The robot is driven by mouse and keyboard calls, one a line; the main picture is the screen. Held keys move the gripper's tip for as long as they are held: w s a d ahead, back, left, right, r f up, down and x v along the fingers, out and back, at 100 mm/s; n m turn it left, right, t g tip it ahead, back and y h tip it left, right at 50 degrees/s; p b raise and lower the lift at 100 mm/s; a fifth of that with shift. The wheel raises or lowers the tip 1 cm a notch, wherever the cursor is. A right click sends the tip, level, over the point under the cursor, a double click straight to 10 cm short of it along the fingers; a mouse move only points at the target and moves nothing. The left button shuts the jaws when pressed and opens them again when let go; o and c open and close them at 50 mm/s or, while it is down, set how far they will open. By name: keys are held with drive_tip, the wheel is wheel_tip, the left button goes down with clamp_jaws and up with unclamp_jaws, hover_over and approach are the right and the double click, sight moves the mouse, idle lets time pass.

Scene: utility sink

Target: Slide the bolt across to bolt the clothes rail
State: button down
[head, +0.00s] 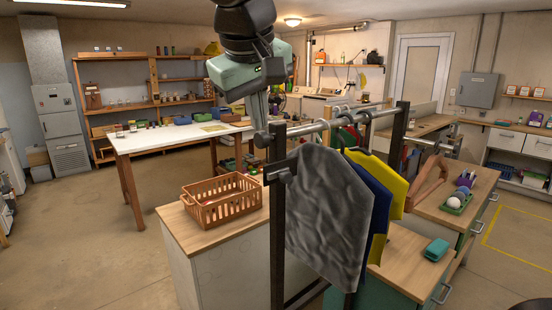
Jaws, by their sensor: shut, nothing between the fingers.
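The clothes rail's metal bar (307,128) runs from near left to far right between a dark near post (277,235) and a far post (398,130). A grey rounded end piece (262,139) caps the bar's near end. A dark fitting with a knob (283,172) sticks out from the near post below the bar; I cannot tell whether this is the bolt or how far it is slid. My gripper (261,127) points down, shut and empty, just above or beside the bar's near end. I cannot tell whether it touches it.
Grey (325,205), blue (375,190) and yellow (397,180) garment-like panels hang from the rail. An orange basket (222,211) stands on a wooden-topped cabinet to the left. A white-topped table (165,138) is behind. Open floor lies at left.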

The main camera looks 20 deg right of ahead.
drive_tip(key=p, duration=0.4)
approach(290, 175)
drive_tip(key=w+a+f, duration=0.3)
drive_tip(key=a, duration=0.1)
drive_tip(key=d+f, duration=0.1)
drive_tip(key=d+f+p, duration=0.1)
drive_tip(key=d, duration=0.1)
drive_tip(key=shift+w+d, duration=0.1)
drive_tip(key=shift+w, duration=0.3)
drive_tip(key=shift+d+f, duration=0.1)
drive_tip(key=shift+d, duration=0.05)
drive_tip(key=shift+d, duration=0.1)
drive_tip(key=d, duration=0.1)
drive_tip(key=w+d, duration=0.1)
drive_tip(key=d, duration=0.1)
drive_tip(key=shift+d, duration=0.1)
drive_tip(key=shift+w, duration=0.1)
